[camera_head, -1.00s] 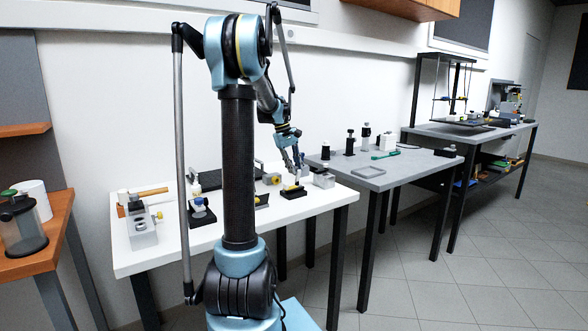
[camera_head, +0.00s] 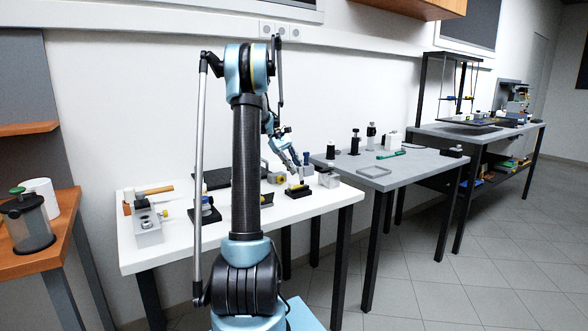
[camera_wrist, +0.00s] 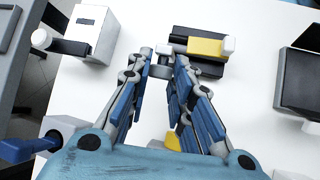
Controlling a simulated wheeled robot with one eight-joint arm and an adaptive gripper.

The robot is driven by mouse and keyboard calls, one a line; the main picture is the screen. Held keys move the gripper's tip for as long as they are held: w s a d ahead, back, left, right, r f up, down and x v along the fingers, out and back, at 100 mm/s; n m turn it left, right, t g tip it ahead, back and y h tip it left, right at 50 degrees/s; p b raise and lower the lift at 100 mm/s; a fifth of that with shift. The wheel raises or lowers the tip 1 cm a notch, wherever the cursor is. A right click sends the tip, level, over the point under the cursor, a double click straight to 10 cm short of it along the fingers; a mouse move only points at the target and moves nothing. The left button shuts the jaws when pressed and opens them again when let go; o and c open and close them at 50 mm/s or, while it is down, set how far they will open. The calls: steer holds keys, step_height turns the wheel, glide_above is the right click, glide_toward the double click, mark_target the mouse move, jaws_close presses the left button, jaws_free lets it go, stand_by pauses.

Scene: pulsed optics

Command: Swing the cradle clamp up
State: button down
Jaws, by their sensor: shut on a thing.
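The cradle is a black block (camera_wrist: 212,68) in the wrist view, with a yellow clamp bar (camera_wrist: 204,47) across its top and a white knob (camera_wrist: 229,44) at the bar's right end. In the head view the cradle's black base (camera_head: 298,194) sits at the right part of the white table. My gripper (camera_wrist: 162,62) is at the left end of the cradle, shut on a small pale piece between its fingertips, next to the clamp bar. The fingers partly hide this piece, and I cannot tell how it joins the bar. In the head view my gripper (camera_head: 298,176) is just above the cradle.
A dark part (camera_wrist: 299,82) lies to the right. A blue-knobbed part (camera_wrist: 40,145) is at lower left. Bare white table (camera_wrist: 255,120) shows between.

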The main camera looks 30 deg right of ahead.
stand_by(0.3)
steer(key=c, duration=1.4)
jaws_free()
steer(key=v, duration=0.7)
steer(key=shift+w+a+r, duration=0.1)
steer(key=shift+w, duration=0.2)
